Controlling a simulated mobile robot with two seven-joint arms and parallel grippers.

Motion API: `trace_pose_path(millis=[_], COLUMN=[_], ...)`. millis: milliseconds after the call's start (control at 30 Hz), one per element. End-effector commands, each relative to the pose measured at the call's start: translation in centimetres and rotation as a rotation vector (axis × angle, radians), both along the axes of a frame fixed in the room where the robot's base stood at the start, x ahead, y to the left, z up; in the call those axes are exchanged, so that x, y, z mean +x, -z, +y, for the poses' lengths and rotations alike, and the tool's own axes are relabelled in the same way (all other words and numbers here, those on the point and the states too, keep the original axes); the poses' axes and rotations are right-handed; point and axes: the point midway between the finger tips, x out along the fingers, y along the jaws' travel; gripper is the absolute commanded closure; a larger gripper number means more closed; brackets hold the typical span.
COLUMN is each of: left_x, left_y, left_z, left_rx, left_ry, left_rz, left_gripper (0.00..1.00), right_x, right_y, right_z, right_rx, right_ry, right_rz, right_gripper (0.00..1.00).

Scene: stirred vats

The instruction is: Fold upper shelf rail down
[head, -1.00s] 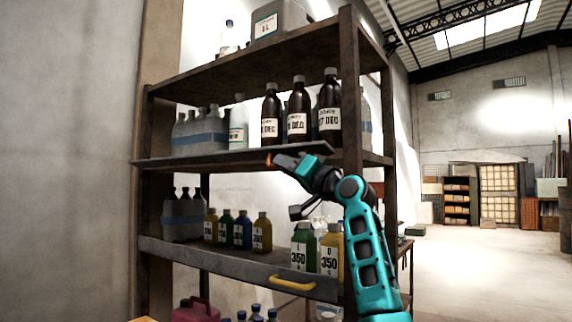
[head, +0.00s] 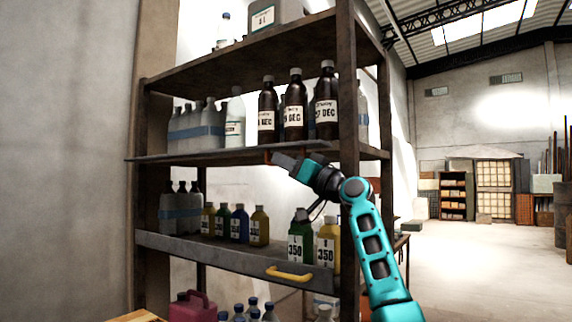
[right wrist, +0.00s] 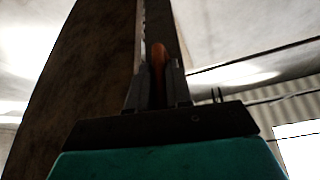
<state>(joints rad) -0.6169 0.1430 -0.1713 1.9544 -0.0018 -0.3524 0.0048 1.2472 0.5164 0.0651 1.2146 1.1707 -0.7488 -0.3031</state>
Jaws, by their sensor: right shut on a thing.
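The upper shelf rail (head: 205,155) is a grey board along the front of the upper bottle shelf. In the head view it shows nearly edge-on, as a thin, roughly level strip sticking out from the shelf. My right gripper (head: 275,158) is at the right part of this rail, shut on its orange handle. In the right wrist view the handle (right wrist: 159,65) shows between the fingers of my right gripper (right wrist: 158,88). The gripper hides most of the handle in the head view. My left gripper is not in view.
Brown bottles (head: 295,108) and grey bottles (head: 197,125) stand on the shelf behind the rail. The lower rail (head: 215,254) with a yellow handle (head: 290,274) stands upright below, before coloured bottles (head: 239,225). A shelf post (head: 348,120) is close by my right arm. Open floor lies right.

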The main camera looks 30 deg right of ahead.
Motion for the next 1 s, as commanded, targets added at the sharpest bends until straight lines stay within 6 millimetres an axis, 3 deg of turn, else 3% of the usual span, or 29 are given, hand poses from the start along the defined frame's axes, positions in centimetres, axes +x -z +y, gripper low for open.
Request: trace_pose_path(millis=[33, 67, 267, 667, 867, 1000], left_x=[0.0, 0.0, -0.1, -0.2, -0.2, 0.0], left_y=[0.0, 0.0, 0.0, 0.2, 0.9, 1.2], left_z=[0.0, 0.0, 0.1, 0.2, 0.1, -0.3], left_rx=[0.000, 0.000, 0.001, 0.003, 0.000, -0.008], left_ry=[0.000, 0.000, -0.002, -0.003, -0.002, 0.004], left_rz=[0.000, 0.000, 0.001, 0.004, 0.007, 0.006], left_gripper=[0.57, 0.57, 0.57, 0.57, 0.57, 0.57], right_x=[-0.1, -0.1, -0.1, -0.3, -2.5, -5.2], right_y=[-0.2, -0.2, -0.2, 0.1, 1.2, 2.4], right_z=[-0.1, -0.1, 0.0, -0.1, -0.8, -1.6], right_rx=[0.001, 0.001, 0.001, 0.000, -0.002, -0.003], right_ry=[0.001, 0.001, 0.001, 0.000, 0.004, 0.005], right_rz=[-0.004, -0.004, -0.003, -0.002, -0.003, -0.001], right_gripper=[1.00, 0.80, 0.61, 0.60, 0.60, 0.60])
